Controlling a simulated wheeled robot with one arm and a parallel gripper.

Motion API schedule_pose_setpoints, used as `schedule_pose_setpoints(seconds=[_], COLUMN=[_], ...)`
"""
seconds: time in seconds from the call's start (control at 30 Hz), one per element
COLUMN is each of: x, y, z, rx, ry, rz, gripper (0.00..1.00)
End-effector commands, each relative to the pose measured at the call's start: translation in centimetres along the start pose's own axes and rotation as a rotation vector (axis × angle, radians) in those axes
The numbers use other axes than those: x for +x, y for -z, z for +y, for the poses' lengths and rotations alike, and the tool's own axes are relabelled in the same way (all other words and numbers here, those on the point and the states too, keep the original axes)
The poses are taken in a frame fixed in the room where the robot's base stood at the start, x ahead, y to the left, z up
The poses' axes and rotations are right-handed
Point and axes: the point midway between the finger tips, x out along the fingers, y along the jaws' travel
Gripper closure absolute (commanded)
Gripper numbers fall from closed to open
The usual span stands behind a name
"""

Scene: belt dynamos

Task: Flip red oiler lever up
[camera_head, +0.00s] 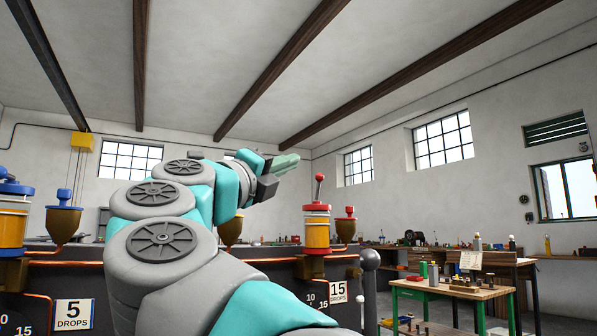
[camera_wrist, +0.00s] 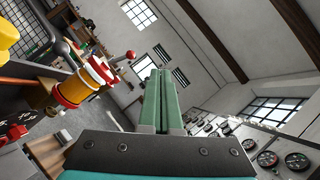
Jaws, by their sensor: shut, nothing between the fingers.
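The red oiler (camera_head: 317,232) has a red cap and collar around an amber glass body, and stands right of my arm in the head view. Its lever (camera_head: 319,188), a thin stem with a red ball tip, points up from the cap, nearly upright. In the wrist view the oiler (camera_wrist: 78,86) lies tilted at the left, with the lever's red ball (camera_wrist: 130,55) pointing along its axis. My gripper (camera_head: 287,163) is shut and empty, above and left of the lever in the head view. Its green fingers (camera_wrist: 160,98) are pressed together, apart from the lever.
A blue-capped oiler (camera_head: 12,220) stands at the far left, above a "5 DROPS" plate (camera_head: 74,313). A brown cup with a red top (camera_head: 346,226) stands just right of the red oiler. A green workbench (camera_head: 450,290) is at the right. The air above the oilers is free.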

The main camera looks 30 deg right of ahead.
Motion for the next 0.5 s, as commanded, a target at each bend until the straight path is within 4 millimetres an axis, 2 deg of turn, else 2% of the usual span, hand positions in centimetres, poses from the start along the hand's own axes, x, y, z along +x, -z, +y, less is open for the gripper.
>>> schedule_pose_setpoints(seconds=[0.03, 0.2, 0.5], x=[-0.8, -2.3, -2.7], y=[-0.1, -0.4, -0.4], z=[-0.3, -0.9, -1.1], rx=[0.001, 0.0, -0.001], ry=[0.001, -0.001, 0.0], rz=[-0.002, -0.003, -0.001], gripper=[1.0, 1.0, 1.0])
